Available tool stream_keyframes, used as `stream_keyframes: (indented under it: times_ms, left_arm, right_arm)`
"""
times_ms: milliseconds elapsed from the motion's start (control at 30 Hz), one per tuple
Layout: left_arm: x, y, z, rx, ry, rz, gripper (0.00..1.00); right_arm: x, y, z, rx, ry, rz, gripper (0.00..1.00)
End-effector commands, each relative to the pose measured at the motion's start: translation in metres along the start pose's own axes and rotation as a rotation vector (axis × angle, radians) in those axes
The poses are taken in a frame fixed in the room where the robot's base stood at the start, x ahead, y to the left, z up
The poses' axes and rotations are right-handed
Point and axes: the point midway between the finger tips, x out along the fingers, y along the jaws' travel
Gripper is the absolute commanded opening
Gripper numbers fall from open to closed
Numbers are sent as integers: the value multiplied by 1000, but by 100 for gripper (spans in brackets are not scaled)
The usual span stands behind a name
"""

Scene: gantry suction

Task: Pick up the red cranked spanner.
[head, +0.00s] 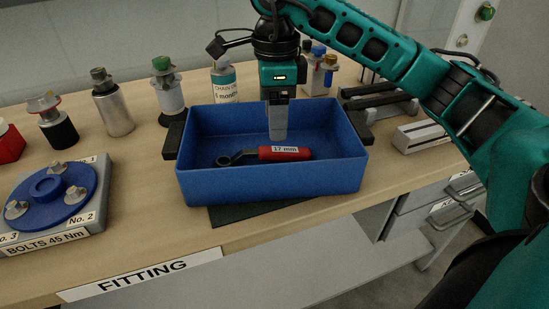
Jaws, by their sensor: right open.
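The red cranked spanner (280,153) lies in the blue bin (272,188). It has a red handle marked "17 mm" and a dark ring end pointing left. My right gripper (278,134) points down into the bin, above and just behind the red handle. It is open and holds nothing. The gap between its fingers is hard to see from this side, and I cannot tell whether the fingertips touch the handle. My left gripper is not in view.
A blue flange with bolts (50,190) sits on a grey block at the left. Several bottles and canisters, including a silver one (113,108), stand behind. Grey metal bars (425,136) lie at the right. The bin's walls surround the spanner. Bare bench (140,205) shows left of the bin.

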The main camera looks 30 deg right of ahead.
Motion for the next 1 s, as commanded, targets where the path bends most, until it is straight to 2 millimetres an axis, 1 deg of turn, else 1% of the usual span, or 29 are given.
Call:
stream_keyframes:
  times_ms: [33,267,400,533,633,867,1000]
  left_arm:
    - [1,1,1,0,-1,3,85]
    - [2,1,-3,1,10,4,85]
    - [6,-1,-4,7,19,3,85]
    - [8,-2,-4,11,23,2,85]
    - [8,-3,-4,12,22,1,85]
    - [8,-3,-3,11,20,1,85]
    - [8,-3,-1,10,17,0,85]
  right_arm:
    - [8,0,0,0,1,1,60]
    - [24,2,0,0,1,1,60]
    - [46,6,0,-1,2,2,60]
    - [62,6,0,0,1,0,60]
    - [67,6,0,-1,1,-1,60]
    - [67,6,0,-1,0,-2,59]
    - [67,6,0,0,0,-2,45]
